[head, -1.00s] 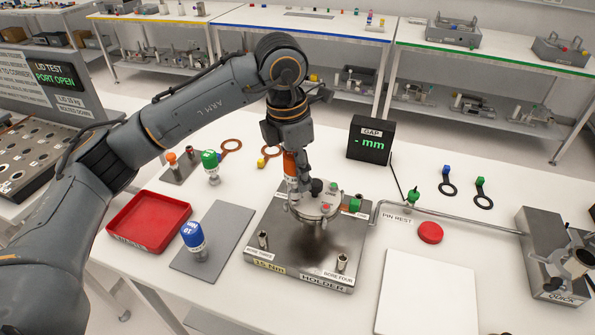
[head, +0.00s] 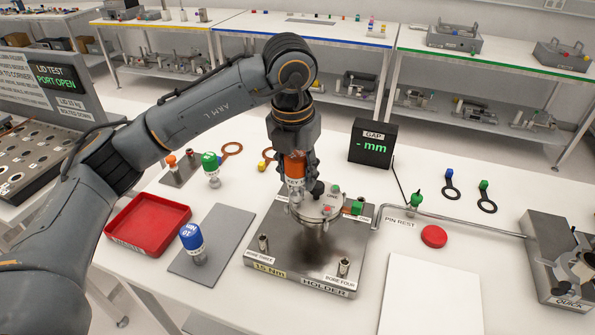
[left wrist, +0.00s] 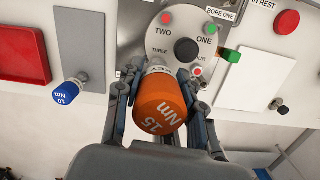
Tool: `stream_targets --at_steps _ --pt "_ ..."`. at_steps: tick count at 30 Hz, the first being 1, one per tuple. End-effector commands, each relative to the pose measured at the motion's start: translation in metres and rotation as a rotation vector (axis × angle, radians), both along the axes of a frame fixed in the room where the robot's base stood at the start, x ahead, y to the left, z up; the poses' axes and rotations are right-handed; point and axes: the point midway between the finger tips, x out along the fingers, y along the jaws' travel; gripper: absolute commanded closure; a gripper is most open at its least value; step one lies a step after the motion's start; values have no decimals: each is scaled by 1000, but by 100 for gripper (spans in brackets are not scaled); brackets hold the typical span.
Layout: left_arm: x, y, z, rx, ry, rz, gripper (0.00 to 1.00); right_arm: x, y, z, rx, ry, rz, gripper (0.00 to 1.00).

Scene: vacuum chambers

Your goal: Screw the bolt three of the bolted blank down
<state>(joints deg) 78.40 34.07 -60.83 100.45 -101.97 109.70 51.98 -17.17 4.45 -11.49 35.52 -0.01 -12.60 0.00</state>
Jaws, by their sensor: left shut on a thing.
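My left gripper (head: 294,172) is shut on the orange 15 Nm driver (head: 295,165), which stands upright over the blank. The orange cap (left wrist: 160,103) also shows in the left wrist view, between the fingers. The round grey blank (head: 318,207) sits above the holder plate (head: 300,262). In the left wrist view the blank (left wrist: 187,22) carries the marks ONE, TWO, THREE and a partly covered FOUR, round a black knob (left wrist: 186,50). The driver is at the THREE side. Its tip and bolt three are hidden, so contact cannot be told. My right gripper is not in view.
A blue driver (head: 193,242) stands on a grey mat (head: 225,225) beside a red tray (head: 147,225). A green-capped tool (head: 211,168) is behind. A long rod (head: 455,228) runs right from the holder. The gap display (head: 372,142) stands behind. A white pad (head: 430,297) lies right.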

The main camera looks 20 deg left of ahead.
Motion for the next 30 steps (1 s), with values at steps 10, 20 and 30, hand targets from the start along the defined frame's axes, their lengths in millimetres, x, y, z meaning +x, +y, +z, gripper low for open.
stream_targets --at_steps 10,20,30 --pt "0 0 -3 0 -2 49 100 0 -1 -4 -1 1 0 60" --pt "0 0 -5 0 -2 43 100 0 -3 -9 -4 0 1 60" --pt "0 0 -5 0 -2 42 100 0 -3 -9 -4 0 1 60"
